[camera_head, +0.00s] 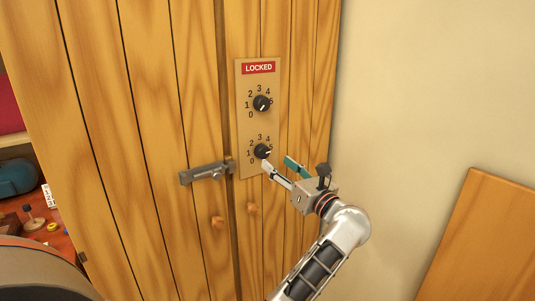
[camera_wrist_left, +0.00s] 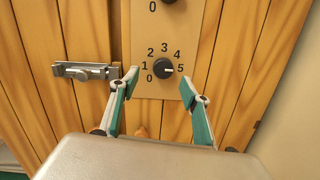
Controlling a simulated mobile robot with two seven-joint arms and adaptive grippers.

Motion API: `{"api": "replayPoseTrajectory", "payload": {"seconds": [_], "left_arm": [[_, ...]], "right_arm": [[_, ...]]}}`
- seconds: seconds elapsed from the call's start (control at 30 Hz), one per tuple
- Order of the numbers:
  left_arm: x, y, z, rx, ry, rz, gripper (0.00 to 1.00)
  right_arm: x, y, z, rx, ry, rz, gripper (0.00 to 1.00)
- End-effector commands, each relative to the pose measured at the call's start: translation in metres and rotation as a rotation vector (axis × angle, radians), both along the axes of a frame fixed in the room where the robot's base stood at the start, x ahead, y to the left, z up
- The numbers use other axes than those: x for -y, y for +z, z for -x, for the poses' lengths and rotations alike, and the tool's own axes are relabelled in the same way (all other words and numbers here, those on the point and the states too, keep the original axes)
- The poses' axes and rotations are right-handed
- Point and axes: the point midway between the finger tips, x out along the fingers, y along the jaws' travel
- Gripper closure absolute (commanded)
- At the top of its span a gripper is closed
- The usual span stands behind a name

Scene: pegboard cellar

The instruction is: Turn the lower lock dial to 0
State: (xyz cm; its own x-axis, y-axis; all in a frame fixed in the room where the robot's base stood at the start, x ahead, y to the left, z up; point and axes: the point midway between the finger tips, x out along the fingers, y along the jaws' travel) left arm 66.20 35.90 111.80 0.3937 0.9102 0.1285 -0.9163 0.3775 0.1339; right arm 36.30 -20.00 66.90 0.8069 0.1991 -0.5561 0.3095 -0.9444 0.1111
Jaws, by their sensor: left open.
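The lower lock dial (camera_head: 262,151) is a black knob on a wooden plate (camera_head: 244,125) fixed to the cabinet door. It also shows in the left wrist view (camera_wrist_left: 163,69), where its white mark points right, at 5. The 0 is at its lower left. The upper dial (camera_head: 261,104) sits above it. My left gripper (camera_head: 277,163) is open and empty, just below and in front of the lower dial. In the left wrist view its teal-padded fingers (camera_wrist_left: 160,82) stand apart on either side of the dial, apparently not touching it. My right gripper is not in view.
A red LOCKED sign (camera_head: 258,68) tops the plate. A metal bolt (camera_head: 207,172) crosses the door seam left of the dial. Wooden knobs (camera_head: 252,208) sit lower. A cluttered surface (camera_head: 52,226) is at the left. A wooden panel (camera_head: 485,245) stands at the right.

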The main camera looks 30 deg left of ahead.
Motion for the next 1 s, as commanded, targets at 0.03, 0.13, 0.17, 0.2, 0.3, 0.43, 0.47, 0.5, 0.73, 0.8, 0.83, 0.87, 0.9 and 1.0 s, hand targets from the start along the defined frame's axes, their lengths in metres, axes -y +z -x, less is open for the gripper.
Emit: {"api": "replayPoseTrajectory", "payload": {"seconds": [0.03, 0.13, 0.17, 0.2, 0.3, 0.43, 0.47, 0.5, 0.73, 0.8, 0.83, 0.87, 0.9, 1.0], "left_arm": [[0.002, 0.003, -0.004, 0.030, 0.001, 0.062, 0.53], [0.004, 0.002, -0.008, 0.064, 0.005, 0.145, 0.53], [0.004, 0.001, -0.009, 0.069, 0.005, 0.159, 0.53], [0.003, 0.001, -0.010, 0.074, 0.006, 0.171, 0.53], [-0.005, 0.000, -0.013, 0.076, 0.008, 0.174, 0.53], [-0.022, 0.001, -0.019, 0.074, 0.009, 0.171, 0.53], [-0.027, 0.002, -0.021, 0.075, 0.010, 0.169, 0.53], [-0.033, 0.002, -0.024, 0.075, 0.009, 0.169, 0.53], [-0.059, 0.001, -0.035, 0.075, 0.008, 0.170, 0.53], [-0.064, 0.000, -0.037, 0.074, 0.008, 0.170, 0.53], [-0.065, 0.000, -0.037, 0.073, 0.008, 0.171, 0.53], [-0.066, 0.000, -0.038, 0.073, 0.008, 0.171, 0.53], [-0.067, 0.000, -0.038, 0.073, 0.007, 0.171, 0.53], [-0.068, 0.000, -0.039, 0.073, 0.007, 0.171, 0.53]], "right_arm": [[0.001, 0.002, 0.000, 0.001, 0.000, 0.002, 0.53], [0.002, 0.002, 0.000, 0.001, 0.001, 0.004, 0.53], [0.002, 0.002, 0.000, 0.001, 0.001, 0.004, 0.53], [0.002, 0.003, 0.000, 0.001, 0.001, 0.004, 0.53], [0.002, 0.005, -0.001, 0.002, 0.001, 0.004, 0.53], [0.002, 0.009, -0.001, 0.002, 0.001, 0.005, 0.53], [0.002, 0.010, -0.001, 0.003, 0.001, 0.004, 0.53], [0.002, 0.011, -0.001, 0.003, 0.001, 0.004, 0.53], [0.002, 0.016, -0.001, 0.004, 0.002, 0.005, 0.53], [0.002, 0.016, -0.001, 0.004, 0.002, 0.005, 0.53], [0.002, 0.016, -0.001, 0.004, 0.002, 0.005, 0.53], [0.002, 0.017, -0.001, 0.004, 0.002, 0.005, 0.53], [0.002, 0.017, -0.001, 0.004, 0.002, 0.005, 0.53], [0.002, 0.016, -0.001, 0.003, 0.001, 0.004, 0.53]]}}
